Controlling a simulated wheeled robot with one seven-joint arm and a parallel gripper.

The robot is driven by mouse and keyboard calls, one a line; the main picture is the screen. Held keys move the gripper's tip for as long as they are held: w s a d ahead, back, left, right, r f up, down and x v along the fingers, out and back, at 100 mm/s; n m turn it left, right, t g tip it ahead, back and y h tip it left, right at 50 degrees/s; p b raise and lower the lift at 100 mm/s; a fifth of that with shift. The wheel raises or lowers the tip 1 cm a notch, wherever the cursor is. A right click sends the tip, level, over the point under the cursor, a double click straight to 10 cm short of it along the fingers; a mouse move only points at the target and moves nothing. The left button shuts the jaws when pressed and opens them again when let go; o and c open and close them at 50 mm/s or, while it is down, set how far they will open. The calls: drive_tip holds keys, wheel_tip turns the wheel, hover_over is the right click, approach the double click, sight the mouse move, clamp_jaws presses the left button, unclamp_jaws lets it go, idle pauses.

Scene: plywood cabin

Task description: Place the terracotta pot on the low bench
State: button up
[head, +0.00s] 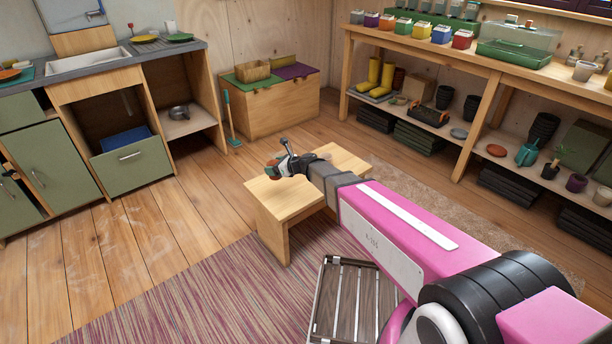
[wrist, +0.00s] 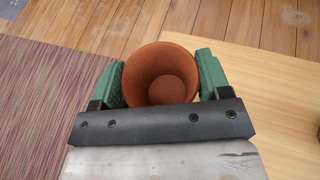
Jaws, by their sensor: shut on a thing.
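The terracotta pot (wrist: 160,72) is round and empty, with its open mouth facing the wrist camera. My gripper (wrist: 160,82) is shut on it, a green finger pad on each side. The low bench (head: 262,200) is a small pale wooden bench in the middle of the floor. In the head view my gripper (head: 276,170) is over the bench's left end, and the pot is small and partly hidden there. In the wrist view the bench top (wrist: 262,105) lies to the right of the pot. I cannot tell the gap between pot and bench.
A striped rug (head: 205,300) lies in front of the bench, and a slatted wooden item (head: 342,310) is beside my arm. A wooden chest (head: 268,105) stands behind. Shelving (head: 480,70) with pots and trays fills the right.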

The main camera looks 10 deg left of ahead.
drive_tip(key=w+d+f, duration=0.1)
drive_tip(key=w+f, duration=0.1)
drive_tip(key=w, duration=0.1)
drive_tip(key=w+d+f, duration=0.2)
drive_tip(key=w, duration=0.1)
drive_tip(key=w+d+f, duration=0.2)
drive_tip(key=w+f, duration=0.1)
drive_tip(key=w, duration=0.1)
drive_tip(key=shift+d, duration=0.1)
drive_tip(key=shift+f, duration=1.9)
drive_tip(key=shift+f, duration=0.2)
drive_tip(key=o, duration=1)
drive_tip(key=shift+r, duration=0.15)
drive_tip(key=shift+s+d+r, duration=0.15)
drive_tip(key=shift+d, duration=0.15)
drive_tip(key=v, duration=1.1)
drive_tip(key=shift+d+r, duration=0.15)
drive_tip(key=shift+d, duration=0.05)
